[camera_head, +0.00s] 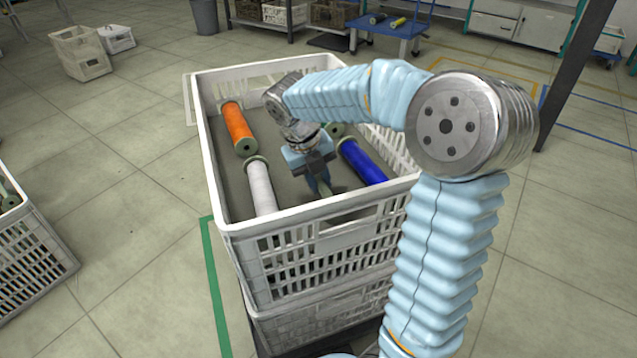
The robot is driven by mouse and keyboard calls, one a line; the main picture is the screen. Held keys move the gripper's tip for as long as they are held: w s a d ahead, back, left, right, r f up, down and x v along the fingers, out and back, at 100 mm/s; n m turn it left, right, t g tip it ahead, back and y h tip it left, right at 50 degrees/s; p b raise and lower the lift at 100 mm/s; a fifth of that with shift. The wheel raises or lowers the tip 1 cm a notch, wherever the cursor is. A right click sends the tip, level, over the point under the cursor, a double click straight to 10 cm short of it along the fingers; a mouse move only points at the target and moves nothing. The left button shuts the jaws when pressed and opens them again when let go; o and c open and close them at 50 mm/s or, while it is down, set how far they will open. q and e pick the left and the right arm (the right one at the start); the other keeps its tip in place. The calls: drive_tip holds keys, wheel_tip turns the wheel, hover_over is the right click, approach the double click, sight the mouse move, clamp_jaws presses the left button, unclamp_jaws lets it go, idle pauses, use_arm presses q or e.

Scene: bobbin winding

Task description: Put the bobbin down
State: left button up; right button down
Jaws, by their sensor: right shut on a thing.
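My right gripper (318,172) points down inside the white crate (316,210), between a white bobbin (261,188) and a blue bobbin (363,163). It is shut on a greenish bobbin (323,187), of which only a small part shows below the fingers. The crate's front wall and the gripper hide the rest, so I cannot tell whether it touches the crate floor. An orange bobbin (238,126) lies behind the white one. A green bobbin end (336,130) shows behind the gripper, mostly hidden by my arm. My left gripper is not in view.
The crate stands on another white crate (325,318). A crate with bobbins (30,255) is cut off at the left edge. A blue cart (385,28) with bobbins and a shelf with crates stand at the back.

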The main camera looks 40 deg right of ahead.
drive_tip(key=shift+f, duration=0.5)
drive_tip(key=c, duration=1)
unclamp_jaws()
drive_tip(key=s+p+v, duration=0.1)
drive_tip(key=p+v, duration=0.1)
drive_tip(key=v, duration=1)
drive_tip(key=shift+w, duration=0.55)
